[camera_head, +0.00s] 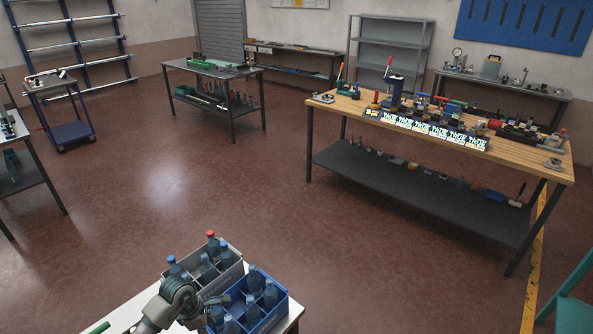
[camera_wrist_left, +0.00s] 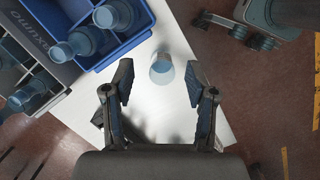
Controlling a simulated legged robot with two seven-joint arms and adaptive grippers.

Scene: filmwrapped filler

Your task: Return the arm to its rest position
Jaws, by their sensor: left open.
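My left gripper (camera_head: 185,297) is low in the head view, over the white table (camera_head: 128,315) beside the crates. In the left wrist view its two fingers (camera_wrist_left: 160,92) stand wide apart with nothing between the pads. A pale blue round object (camera_wrist_left: 161,68), seen nearly end-on, is on the white table beyond the fingertips, apart from both fingers. I cannot tell exactly what it is. My right gripper cannot be made out.
A blue crate (camera_head: 285,303) and a grey crate (camera_head: 233,278) hold several bottles. The blue crate (camera_wrist_left: 147,32) is close to my left finger. A wooden workbench (camera_head: 330,105) with tools stands farther off. The floor (camera_head: 180,200) between is clear.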

